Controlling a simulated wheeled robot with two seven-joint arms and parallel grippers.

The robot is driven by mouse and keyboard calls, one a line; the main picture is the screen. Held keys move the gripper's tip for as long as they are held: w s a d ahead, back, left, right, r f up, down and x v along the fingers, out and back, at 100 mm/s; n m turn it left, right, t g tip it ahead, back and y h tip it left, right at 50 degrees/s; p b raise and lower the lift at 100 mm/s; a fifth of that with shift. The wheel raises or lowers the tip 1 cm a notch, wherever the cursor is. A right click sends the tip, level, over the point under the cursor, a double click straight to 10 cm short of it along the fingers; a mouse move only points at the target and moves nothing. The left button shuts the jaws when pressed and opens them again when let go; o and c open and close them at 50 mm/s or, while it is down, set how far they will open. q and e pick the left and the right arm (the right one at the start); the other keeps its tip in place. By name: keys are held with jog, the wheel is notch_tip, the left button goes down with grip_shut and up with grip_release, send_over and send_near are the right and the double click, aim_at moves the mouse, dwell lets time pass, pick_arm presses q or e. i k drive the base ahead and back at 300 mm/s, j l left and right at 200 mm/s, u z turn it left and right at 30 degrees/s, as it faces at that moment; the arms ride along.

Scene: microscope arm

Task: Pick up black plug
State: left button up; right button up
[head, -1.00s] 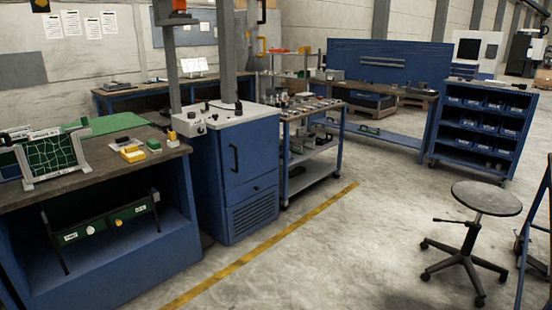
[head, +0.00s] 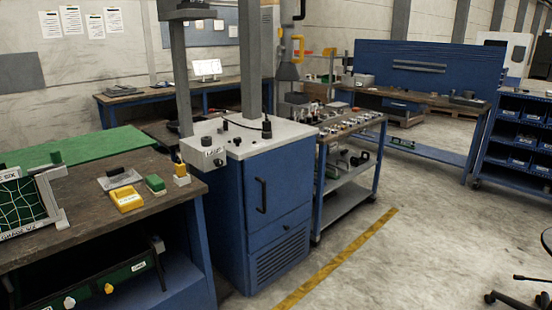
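A blue cabinet with a pale grey top (head: 240,150) stands in the middle of the head view. Several small black parts stand on that top. The largest is an upright black piece (head: 267,129) near the back right corner, which looks like a black plug, but it is too small to be sure. A smaller black knob-like piece (head: 225,125) stands further left, beside the grey column. Neither of my grippers is in view, and nothing is seen touching these parts.
A wooden-topped workbench (head: 90,200) with a yellow box (head: 126,199) stands at the left. A cart (head: 345,128) with small parts stands right of the cabinet. Part of a stool (head: 545,240) shows at the right edge. The floor (head: 410,240) in front is clear.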

aim_at(267, 125)
jog(key=i+j, duration=0.2)
jog(key=i, duration=0.25)
jog(key=i+j, duration=0.2)
jog(key=i, duration=0.25)
jog(key=l+u, duration=0.1)
jog(key=u, duration=0.45)
jog(key=i+l+u, duration=0.4)
jog(key=l+u, duration=0.15)
jog(key=l, duration=0.2)
jog(key=i+l+u, duration=0.1)
jog(key=l, duration=0.4)
jog(key=i+l+u, duration=0.1)
jog(key=l, duration=0.4)
jog(key=i+l+u, duration=0.15)
jog(key=l, duration=0.35)
jog(key=i+l+u, duration=0.1)
jog(key=l, duration=0.45)
jog(key=i+l, duration=0.1)
jog(key=l, duration=1.05)
jog(key=i+l, duration=0.15)
jog(key=l, duration=1)
jog(key=i, duration=0.05)
